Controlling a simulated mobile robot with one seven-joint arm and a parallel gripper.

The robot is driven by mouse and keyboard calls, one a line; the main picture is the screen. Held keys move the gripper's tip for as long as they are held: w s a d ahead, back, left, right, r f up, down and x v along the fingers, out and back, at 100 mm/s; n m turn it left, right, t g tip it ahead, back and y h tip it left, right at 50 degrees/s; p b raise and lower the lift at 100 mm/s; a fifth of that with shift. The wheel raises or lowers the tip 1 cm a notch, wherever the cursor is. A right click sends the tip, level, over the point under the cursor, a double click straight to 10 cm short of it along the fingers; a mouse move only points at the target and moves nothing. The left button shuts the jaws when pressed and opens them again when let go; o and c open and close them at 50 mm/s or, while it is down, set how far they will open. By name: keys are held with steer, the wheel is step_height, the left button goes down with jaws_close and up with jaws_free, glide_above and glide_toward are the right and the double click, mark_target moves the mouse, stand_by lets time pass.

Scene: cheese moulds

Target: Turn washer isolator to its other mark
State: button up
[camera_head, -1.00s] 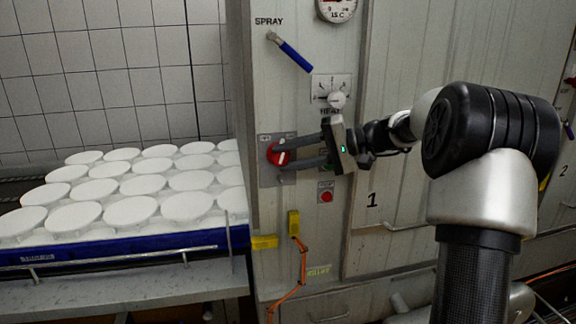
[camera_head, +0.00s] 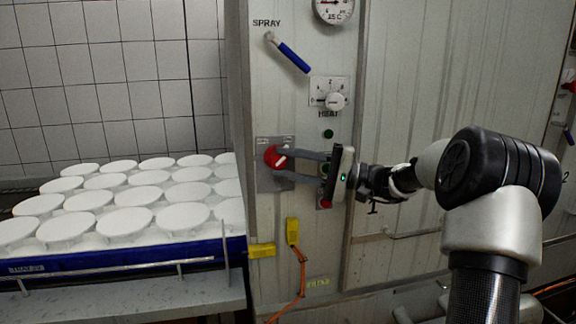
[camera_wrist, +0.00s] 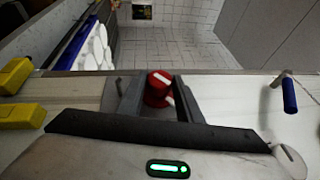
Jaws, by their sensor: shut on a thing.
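The washer isolator is a red rotary knob (camera_head: 275,157) with a white bar, set on a grey plate (camera_head: 270,183) on the metal panel. In the head view its white bar is tilted. In the wrist view the red knob (camera_wrist: 158,88) sits between the two dark fingers. My gripper (camera_head: 282,163) reaches in from the right, with its fingertips at the knob, one at its upper side and one at its lower side. It is shut on the knob. The marks on the plate are too small to read, and the fingers partly hide the plate.
A blue-handled spray lever (camera_head: 292,56), a heat dial (camera_head: 335,101) and a gauge (camera_head: 334,8) are above on the panel. A blue-edged tray (camera_head: 120,258) of white round moulds stands at left. Yellow blocks (camera_head: 292,231) and an orange cable are below the knob.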

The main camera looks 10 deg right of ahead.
steer(key=o, duration=1)
steer(key=v, duration=1.7)
steer(key=shift+s+d+f, duration=0.1)
steer(key=shift+s+d, duration=0.05)
